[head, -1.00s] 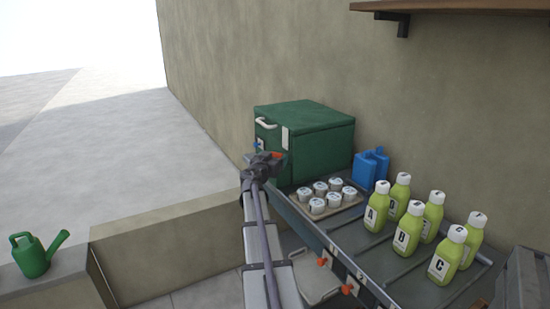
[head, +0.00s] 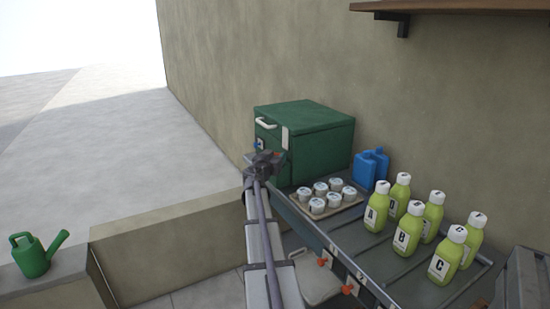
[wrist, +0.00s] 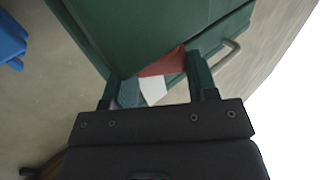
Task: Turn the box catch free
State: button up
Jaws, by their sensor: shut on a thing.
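The green box (head: 310,130) stands on the far end of the bench, against the wall, and looks closed. A white handle (head: 266,124) and a white strip (head: 285,138) show on its front. My gripper (head: 265,158) is at the lower part of the box front and hides much of that area. In the wrist view my gripper's two fingers (wrist: 154,86) stand apart on either side of the red catch (wrist: 163,64), shut on it. A white piece (wrist: 152,91) shows just below the red. How the catch meets the box is largely hidden.
A tray of several white-lidded cups (head: 327,196) sits right of my gripper. Behind it is a blue jug (head: 371,166). Several green lettered bottles (head: 407,230) stand on the bench at right. A green watering can (head: 38,252) is on the low wall at left.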

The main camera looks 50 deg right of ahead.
jog(key=shift+s+n+t, duration=0.1)
jog(key=shift+n+t, duration=0.2)
jog(key=shift+t, duration=0.1)
jog(key=t, duration=0.1)
jog(key=n+t+y, duration=0.1)
jog(key=n+t, duration=0.1)
jog(key=shift+s+d+t+y, duration=0.1)
jog(key=shift+s+t+y, duration=0.15)
jog(key=shift+t+y, duration=0.05)
jog(key=n+t+y, duration=0.6)
jog(key=shift+s+d, duration=0.2)
jog(key=shift+d, duration=0.1)
jog(key=shift+t+y, duration=0.3)
jog(key=o, duration=0.9)
jog(key=shift+o, duration=0.2)
jog(key=shift+a, duration=0.1)
